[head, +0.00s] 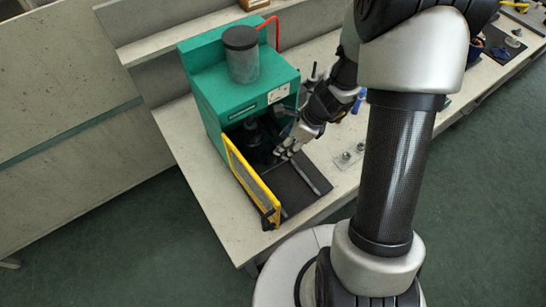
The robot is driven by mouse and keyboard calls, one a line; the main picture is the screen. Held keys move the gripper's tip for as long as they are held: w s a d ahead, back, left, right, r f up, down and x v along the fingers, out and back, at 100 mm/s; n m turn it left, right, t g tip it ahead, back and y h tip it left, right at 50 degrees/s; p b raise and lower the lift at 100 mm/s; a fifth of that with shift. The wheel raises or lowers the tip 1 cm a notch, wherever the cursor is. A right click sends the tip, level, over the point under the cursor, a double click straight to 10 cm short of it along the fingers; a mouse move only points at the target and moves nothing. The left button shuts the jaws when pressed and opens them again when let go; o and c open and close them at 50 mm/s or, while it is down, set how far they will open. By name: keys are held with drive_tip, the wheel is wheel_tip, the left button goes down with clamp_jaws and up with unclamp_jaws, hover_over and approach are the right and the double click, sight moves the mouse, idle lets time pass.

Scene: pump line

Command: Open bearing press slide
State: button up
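The bearing press (215,85) is a green housing on the workbench with a dark-topped grey cylinder (242,62) above it. Its yellow-framed door (248,180) stands swung outward on the front left. A dark flat plate (288,192), which looks like the slide, lies in front of the opening with a light strip along its right side. My gripper (284,153) is at the right front of the opening, over or beside the plate's inner end. I cannot tell whether it touches anything or how far its fingers are apart. The press interior is dark and partly hidden.
A small clear plate with metal parts (349,155) lies on the bench (225,222) right of the press. My arm hides part of the bench. A red hose (271,28) rises behind the press. Tools and a dark mat (500,45) are at far right.

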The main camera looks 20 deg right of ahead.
sight(271, 159)
drive_tip(key=b+x, duration=0.4)
drive_tip(key=x, duration=0.7)
drive_tip(key=shift+b, duration=0.35)
drive_tip(key=shift+c, duration=0.5)
clamp_jaws()
